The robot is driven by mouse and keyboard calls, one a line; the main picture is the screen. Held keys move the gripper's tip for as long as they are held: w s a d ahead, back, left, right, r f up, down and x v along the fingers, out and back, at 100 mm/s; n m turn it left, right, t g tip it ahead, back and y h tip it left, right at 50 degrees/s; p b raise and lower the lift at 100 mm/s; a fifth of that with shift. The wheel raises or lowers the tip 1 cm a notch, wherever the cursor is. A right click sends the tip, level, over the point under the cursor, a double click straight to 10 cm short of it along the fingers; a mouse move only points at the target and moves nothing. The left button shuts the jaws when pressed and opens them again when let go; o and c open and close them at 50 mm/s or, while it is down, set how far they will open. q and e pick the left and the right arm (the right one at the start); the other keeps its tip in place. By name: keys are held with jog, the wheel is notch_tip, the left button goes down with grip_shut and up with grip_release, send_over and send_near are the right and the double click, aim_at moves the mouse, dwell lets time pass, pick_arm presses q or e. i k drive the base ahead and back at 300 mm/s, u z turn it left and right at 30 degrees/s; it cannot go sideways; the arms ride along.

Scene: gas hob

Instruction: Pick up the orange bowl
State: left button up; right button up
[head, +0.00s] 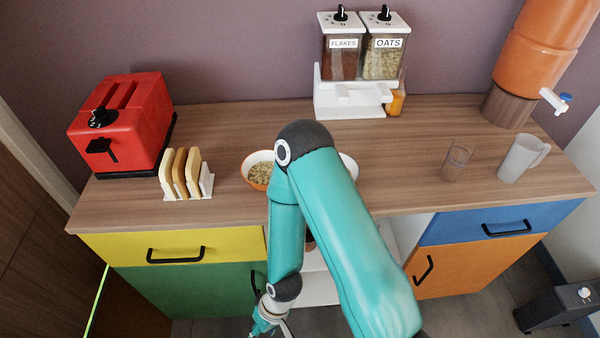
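The orange bowl (250,180) stands upright on the wooden counter, just left of my arm's elbow. It has a pale inside and holds oat-like flakes, and my arm hides its right side. My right arm comes in from the bottom, right of centre, bends at the elbow and hangs down in front of the cabinet. My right gripper (270,327) is at the bottom edge, well below and apart from the bowl. It is small and partly cut off, so its opening is unclear. My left gripper is not in view.
A red toaster (122,125) and a toast rack (186,175) stand to the left. A pale bowl (349,168) is mostly hidden behind my arm. Cereal dispensers (362,60) stand at the back.

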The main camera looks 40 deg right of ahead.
aim_at(256, 168)
jog(key=z, duration=1)
jog(key=k, duration=0.45)
jog(key=u, duration=0.1)
jog(key=i, duration=0.5)
